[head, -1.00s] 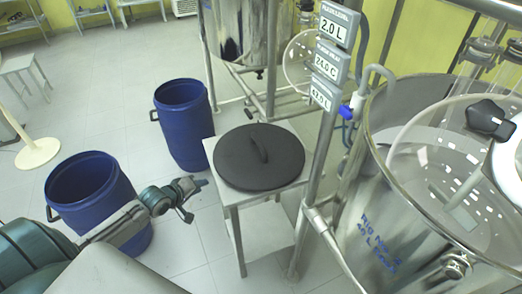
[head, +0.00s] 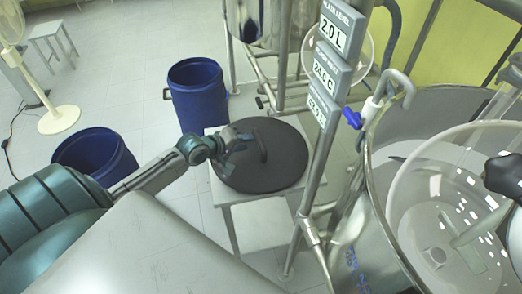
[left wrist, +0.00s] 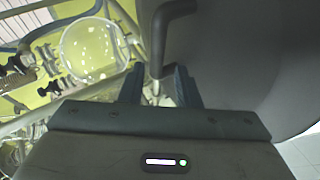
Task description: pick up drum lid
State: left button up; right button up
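The drum lid (head: 277,174) is a dark grey disc with a raised bar handle (head: 262,146). It lies flat on a small metal table (head: 226,192) in the middle of the head view. My left gripper (head: 238,143) is over the left part of the lid, close to the handle. In the left wrist view the lid (left wrist: 235,60) fills the right side. The handle (left wrist: 158,42) shows just beyond and between the spread fingers (left wrist: 160,84). The fingers are open, and no grip on the handle shows.
Two open blue drums (head: 199,97) (head: 97,157) stand on the floor left of the table. A metal post with display signs (head: 334,33) rises just right of the lid. A large steel reactor (head: 352,235) stands at the right.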

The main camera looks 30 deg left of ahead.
aim_at(258, 141)
pick_arm(q)
jog(key=shift+w+d+f, duration=0.1)
jog(key=shift+w+f, duration=0.15)
jog(key=shift+w, duration=0.25)
jog(key=shift+w+d+f, duration=0.1)
jog(key=shift+w+f, duration=0.05)
jog(key=shift+w, duration=0.1)
jog(key=shift+w+f, duration=0.15)
jog(key=shift+w, duration=0.1)
jog(key=shift+w+d+f, duration=0.2)
jog(key=shift+w+d, duration=0.1)
jog(key=shift+w, duration=0.2)
jog(key=p+x, duration=0.1)
jog(key=x, duration=0.2)
jog(key=shift+d, duration=0.2)
jog(key=shift+w+d+f, duration=0.1)
jog(key=shift+w+f, duration=0.15)
jog(key=shift+w, duration=0.1)
jog(key=shift+f, duration=0.1)
grip_shut()
pick_arm(e)
jog(key=shift+w+r, duration=0.35)
jog(key=shift+r, duration=0.4)
